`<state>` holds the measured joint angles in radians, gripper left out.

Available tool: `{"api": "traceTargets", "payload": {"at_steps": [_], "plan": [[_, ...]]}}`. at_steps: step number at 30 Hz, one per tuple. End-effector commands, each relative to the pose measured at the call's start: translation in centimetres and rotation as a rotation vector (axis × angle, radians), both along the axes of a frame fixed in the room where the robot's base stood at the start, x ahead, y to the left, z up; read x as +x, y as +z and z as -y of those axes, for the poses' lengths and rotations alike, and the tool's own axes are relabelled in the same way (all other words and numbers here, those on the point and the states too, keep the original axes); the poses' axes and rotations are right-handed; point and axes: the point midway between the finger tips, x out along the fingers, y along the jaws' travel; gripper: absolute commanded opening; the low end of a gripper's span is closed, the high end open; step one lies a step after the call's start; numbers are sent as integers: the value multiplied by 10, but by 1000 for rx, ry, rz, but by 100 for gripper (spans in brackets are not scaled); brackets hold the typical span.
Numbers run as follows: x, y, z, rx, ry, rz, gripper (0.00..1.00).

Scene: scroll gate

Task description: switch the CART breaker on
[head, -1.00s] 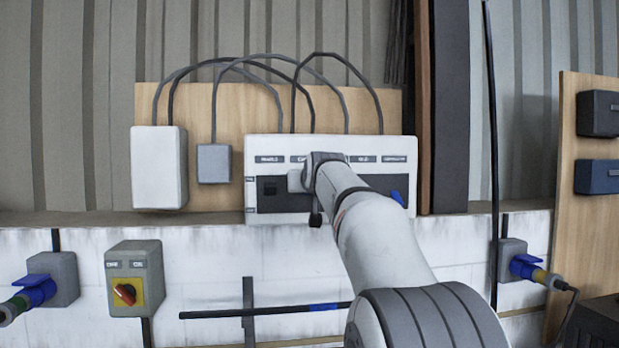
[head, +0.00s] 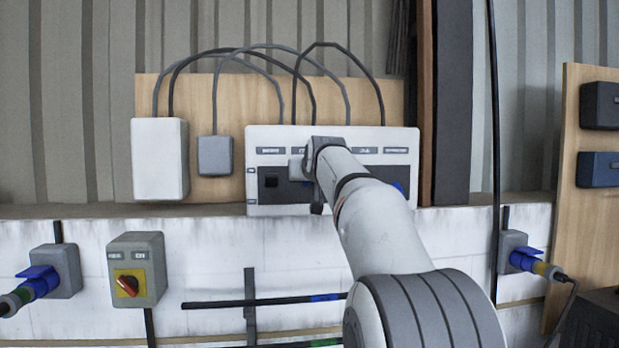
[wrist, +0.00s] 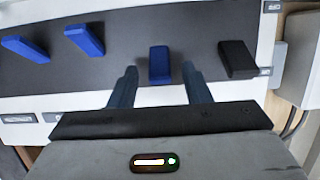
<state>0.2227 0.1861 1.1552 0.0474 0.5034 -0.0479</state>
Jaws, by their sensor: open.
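The white breaker panel (head: 350,132) hangs on the wall behind my arm, with a label above each breaker. My arm hides most of the second label from the left, where only its first letter shows, and the breaker under it. In the wrist view the panel appears turned around. A blue breaker lever (wrist: 159,66) stands between the two fingers of my gripper (wrist: 160,80), with a gap on each side. My gripper is open around this lever, which is second from the black lever (wrist: 237,60). I cannot read its label.
Two more blue levers (wrist: 84,40) sit to the left in the wrist view, tilted. A grey box (head: 215,156) and a white box (head: 159,158) are left of the panel. A red rotary switch (head: 127,286) is below, and cables loop above the panel.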

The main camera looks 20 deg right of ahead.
Motion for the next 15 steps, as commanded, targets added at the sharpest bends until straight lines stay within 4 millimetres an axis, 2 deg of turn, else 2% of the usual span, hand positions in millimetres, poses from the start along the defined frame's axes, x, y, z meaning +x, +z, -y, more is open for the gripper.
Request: {"api": "traceTargets", "payload": {"at_steps": [15], "plan": [[-67,17,-13,0,-1,1,44]]}}
